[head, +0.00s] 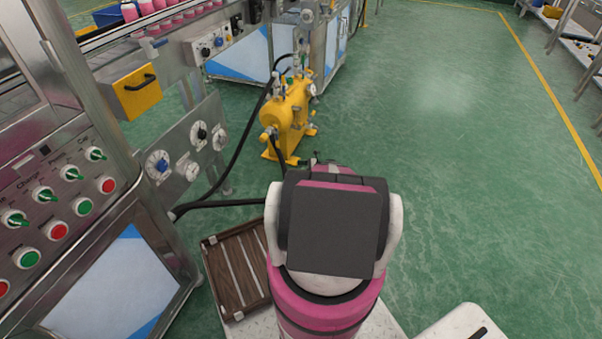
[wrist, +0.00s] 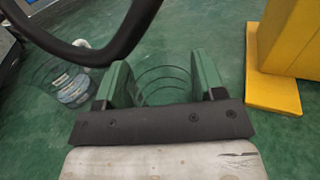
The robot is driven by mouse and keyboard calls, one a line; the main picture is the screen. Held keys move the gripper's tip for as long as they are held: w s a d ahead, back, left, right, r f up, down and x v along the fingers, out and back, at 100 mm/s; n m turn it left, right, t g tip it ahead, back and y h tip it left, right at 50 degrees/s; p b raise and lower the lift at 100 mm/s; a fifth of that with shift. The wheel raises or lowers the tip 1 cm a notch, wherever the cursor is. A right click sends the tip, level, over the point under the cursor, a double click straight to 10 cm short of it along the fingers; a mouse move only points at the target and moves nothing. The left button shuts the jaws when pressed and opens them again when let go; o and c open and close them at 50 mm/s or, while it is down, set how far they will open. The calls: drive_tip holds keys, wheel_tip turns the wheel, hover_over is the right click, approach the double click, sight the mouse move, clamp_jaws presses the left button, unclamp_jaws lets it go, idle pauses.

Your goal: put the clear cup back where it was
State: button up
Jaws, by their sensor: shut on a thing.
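The clear cup (wrist: 165,85) shows in the wrist view as faint curved rings between the two green fingers of my gripper (wrist: 160,72). My gripper is shut on it, with a finger on each side. The cup is see-through, and the green floor shows through it, so its full outline is hard to make out. In the head view my own arm hides the gripper and the cup.
A yellow pump unit (head: 291,113) stands on the green floor; its yellow base (wrist: 272,95) is close right of my gripper. A black hose (wrist: 95,50) arcs across the upper left. A clear container (wrist: 72,88) stands left. Open floor (head: 450,130) lies right.

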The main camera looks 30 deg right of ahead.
drive_tip(key=shift+f, duration=1.95)
drive_tip(key=shift+f, duration=0.1)
drive_tip(key=shift+f, duration=0.1)
drive_tip(key=o, duration=1.1)
drive_tip(key=shift+c, duration=0.2)
